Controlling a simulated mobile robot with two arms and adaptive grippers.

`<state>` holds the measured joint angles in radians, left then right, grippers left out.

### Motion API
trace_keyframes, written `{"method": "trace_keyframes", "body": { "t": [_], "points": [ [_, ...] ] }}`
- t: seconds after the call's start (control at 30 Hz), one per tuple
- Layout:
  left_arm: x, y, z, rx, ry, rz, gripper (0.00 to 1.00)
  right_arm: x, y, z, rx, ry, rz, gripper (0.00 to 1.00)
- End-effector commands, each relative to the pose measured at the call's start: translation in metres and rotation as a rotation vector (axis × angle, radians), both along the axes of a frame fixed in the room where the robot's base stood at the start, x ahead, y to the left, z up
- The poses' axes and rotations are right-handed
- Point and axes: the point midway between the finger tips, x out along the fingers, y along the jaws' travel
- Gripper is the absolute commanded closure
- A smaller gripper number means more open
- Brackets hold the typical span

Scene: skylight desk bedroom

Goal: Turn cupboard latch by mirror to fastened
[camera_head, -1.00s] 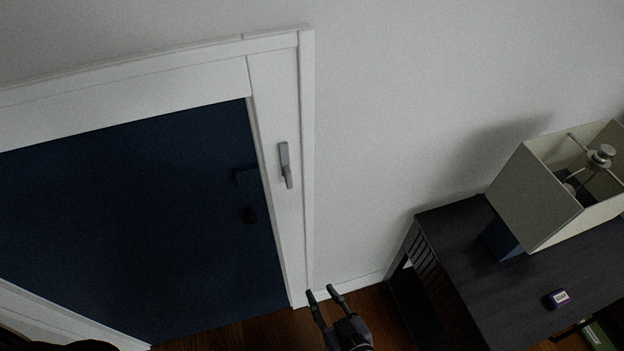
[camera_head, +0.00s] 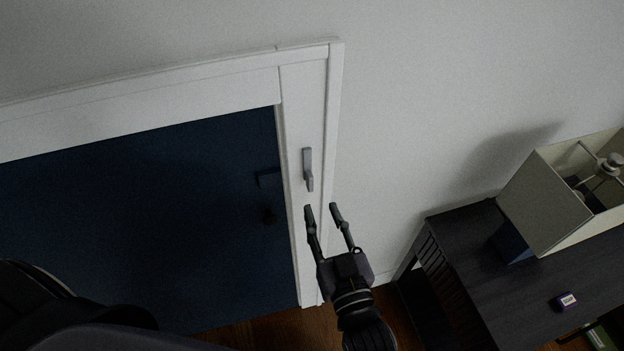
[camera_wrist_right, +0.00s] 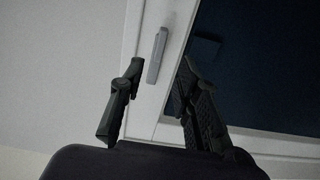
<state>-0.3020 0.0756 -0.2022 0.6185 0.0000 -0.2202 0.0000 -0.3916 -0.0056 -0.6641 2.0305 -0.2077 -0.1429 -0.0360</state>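The latch (camera_head: 308,170) is a small grey handle on the white frame beside a dark blue panel (camera_head: 150,215). It points downward along the frame. My right gripper (camera_head: 323,208) is open and empty, just below the latch in the head view. In the right wrist view the latch (camera_wrist_right: 156,55) shows beyond and between the two spread fingertips (camera_wrist_right: 160,68), apart from them as far as I can tell. My left gripper is not in view. No mirror is clearly recognisable.
A dark lever handle (camera_head: 268,178) shows on the blue panel. The wall between frame and desk is bare.

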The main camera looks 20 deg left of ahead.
Motion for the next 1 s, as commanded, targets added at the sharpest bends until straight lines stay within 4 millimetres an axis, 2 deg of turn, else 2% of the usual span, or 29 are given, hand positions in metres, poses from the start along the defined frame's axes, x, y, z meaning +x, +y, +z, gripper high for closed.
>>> {"method": "trace_keyframes", "body": {
  "t": [0.03,0.2,0.4,0.83,1.0],
  "points": [
    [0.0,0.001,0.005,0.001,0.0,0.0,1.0,0.011,0.007,0.003,0.001,-0.002,-0.001,0.7],
    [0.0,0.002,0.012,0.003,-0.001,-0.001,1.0,0.039,0.026,0.003,0.001,0.0,-0.001,0.7],
    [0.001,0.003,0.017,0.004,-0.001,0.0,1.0,0.06,0.04,0.0,-0.001,0.001,-0.001,0.7],
    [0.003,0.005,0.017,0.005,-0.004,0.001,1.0,0.067,0.045,-0.001,-0.001,0.001,-0.001,0.71],
    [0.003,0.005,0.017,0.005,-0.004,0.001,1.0,0.067,0.045,-0.001,-0.001,0.001,-0.001,0.82]
  ]
}}
